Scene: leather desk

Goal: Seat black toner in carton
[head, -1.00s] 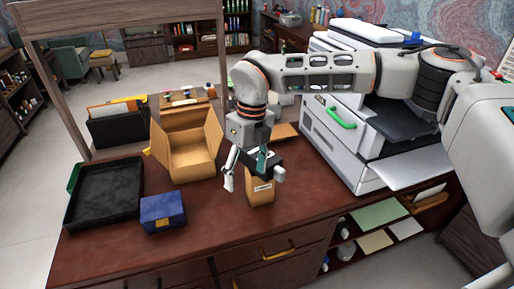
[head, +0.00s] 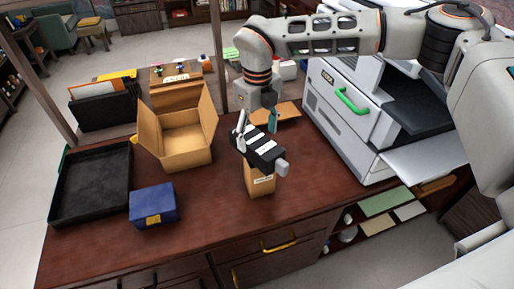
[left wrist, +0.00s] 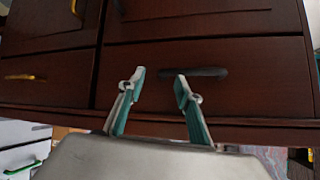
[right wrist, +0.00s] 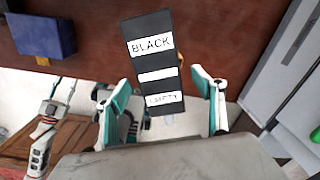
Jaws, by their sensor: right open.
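The black toner (head: 258,146) with white labels lies tilted over the top of a small cardboard carton (head: 260,183); I cannot tell how far, if at all, it sits inside. In the right wrist view the toner (right wrist: 154,65) shows labels reading "BLACK" and "EMPTY" and hides the carton. My right gripper (head: 256,128) is open above the toner. In the right wrist view its fingers (right wrist: 164,100) stand apart, with the toner's lower end between them. My left gripper (left wrist: 157,82) is open and empty in front of the drawers.
A larger open cardboard box (head: 184,136) stands behind left. A blue box (head: 153,208) and a black tray (head: 90,188) are on the desk's left. A white printer (head: 345,125) with an extended tray (head: 424,157) stands at right. The desk front (head: 200,235) is clear.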

